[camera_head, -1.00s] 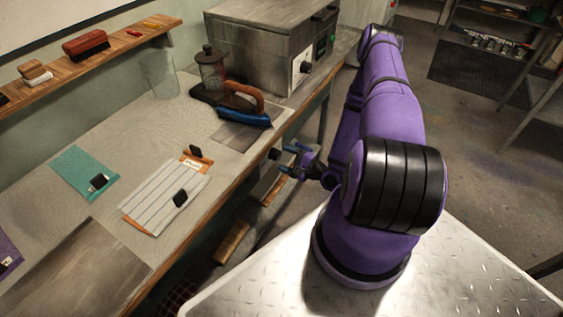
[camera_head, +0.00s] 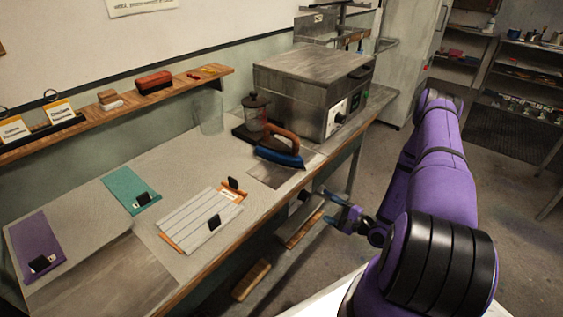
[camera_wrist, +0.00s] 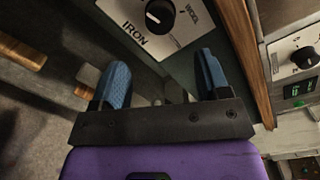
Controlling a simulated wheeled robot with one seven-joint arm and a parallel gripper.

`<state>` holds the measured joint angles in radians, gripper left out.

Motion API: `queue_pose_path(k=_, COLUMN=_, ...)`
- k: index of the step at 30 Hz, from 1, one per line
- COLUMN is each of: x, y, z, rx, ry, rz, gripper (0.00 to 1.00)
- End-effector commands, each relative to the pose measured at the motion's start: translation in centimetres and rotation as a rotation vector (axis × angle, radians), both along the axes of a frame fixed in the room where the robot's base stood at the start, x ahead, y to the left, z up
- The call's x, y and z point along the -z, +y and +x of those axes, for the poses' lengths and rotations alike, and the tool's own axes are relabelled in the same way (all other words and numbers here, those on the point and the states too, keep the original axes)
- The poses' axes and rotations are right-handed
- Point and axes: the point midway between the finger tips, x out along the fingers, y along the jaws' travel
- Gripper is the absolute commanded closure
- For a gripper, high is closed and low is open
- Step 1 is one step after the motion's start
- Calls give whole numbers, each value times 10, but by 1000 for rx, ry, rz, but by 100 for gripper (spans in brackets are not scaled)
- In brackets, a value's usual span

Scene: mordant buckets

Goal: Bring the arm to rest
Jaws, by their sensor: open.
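My purple arm (camera_head: 432,185) stands at the right of the bench in the head view, folded with its gripper low. My gripper (camera_head: 334,205) is open and empty beside the bench's front edge, below the height of the top. In the wrist view my gripper (camera_wrist: 160,88) shows two blue fingers spread apart with nothing between them. A white dial panel marked IRON (camera_wrist: 156,20) lies beyond the fingertips. I cannot tell whether anything touches the fingers.
The workbench (camera_head: 185,180) holds a blue iron (camera_head: 279,158), a grey metal box oven (camera_head: 300,85), a striped board (camera_head: 200,222), a teal sheet (camera_head: 130,188) and a purple sheet (camera_head: 36,245). Wooden rails (camera_head: 300,230) run below the bench edge. Floor is open at the right.

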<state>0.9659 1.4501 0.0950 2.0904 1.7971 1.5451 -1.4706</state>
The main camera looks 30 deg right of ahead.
Motion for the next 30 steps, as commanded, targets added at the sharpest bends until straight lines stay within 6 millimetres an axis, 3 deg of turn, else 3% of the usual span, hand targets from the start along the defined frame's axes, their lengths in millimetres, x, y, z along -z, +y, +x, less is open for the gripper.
queue_pose_path(k=5, x=-2, y=0, z=1, rx=-5, ry=-1, rz=-1, gripper=31)
queue_pose_path(k=10, x=-29, y=3, z=13, rx=-88, ry=-16, rz=-12, gripper=31)
queue_pose_path(k=19, x=-127, y=32, z=40, rx=-409, ry=-24, rz=-65, gripper=31)
queue_pose_path(k=30, x=-238, y=85, z=42, rx=-782, ry=37, rz=-211, gripper=31)
